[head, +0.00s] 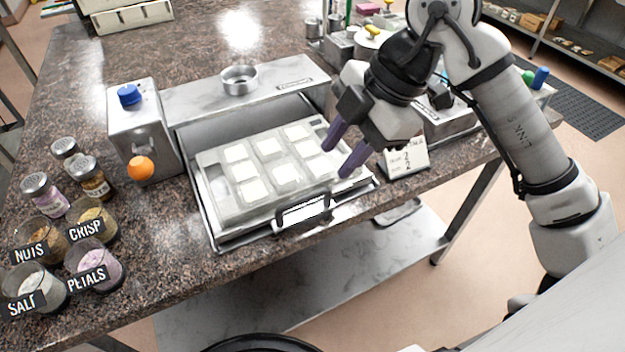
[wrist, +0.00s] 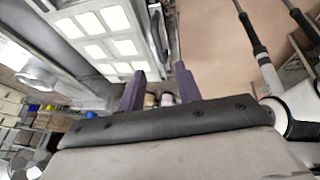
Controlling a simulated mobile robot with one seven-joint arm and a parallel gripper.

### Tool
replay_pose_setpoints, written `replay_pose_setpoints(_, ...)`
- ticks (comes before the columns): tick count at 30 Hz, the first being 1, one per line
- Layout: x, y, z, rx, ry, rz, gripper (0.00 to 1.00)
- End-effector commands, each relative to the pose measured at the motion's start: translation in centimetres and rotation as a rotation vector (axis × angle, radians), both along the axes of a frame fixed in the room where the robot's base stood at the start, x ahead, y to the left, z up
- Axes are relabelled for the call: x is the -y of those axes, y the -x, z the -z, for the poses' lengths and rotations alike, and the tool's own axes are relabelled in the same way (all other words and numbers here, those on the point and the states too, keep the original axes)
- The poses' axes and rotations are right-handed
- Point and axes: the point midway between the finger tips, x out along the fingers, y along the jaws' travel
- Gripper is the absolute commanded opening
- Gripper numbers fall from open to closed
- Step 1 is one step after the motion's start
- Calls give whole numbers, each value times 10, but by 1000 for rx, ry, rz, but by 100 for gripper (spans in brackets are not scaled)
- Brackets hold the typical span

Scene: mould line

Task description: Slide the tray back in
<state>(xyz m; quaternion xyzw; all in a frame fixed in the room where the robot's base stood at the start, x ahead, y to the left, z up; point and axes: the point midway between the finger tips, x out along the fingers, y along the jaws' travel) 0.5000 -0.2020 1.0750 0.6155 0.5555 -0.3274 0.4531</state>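The metal tray (head: 240,238) sticks out toward me from under the machine's grey top (head: 200,98). It carries a pale mould (head: 206,161) with several white-filled square cavities. The tray's dark handle (head: 303,211) is at its front edge. My gripper (head: 337,161) has two purple fingers, spread apart with nothing between them. In the head view it appears over the right part of the tray, behind and right of the handle; contact with the tray cannot be told. The wrist view shows the open fingers (wrist: 158,86) below the mould (wrist: 104,47) in the picture.
A control box (head: 146,140) with a blue knob and orange button stands left of the machine. Labelled jars (head: 92,270) and shakers (head: 88,172) crowd the counter's left front. A small sign (head: 405,158) stands right of the tray. Open floor lies in front of the counter.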

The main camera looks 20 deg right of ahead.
Motion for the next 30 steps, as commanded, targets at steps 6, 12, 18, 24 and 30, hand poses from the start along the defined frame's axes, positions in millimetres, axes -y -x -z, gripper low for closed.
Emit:
replay_pose_setpoints(6,-20,-8,42,1,-4,-4,34)
replay_pose_setpoints(12,-32,-13,70,1,-3,-3,34)
replay_pose_setpoints(18,-36,-16,82,3,-1,-2,34)
replay_pose_setpoints(24,-37,-16,83,3,-1,-2,34)
replay_pose_setpoints(30,-37,-16,83,2,-1,-3,17)
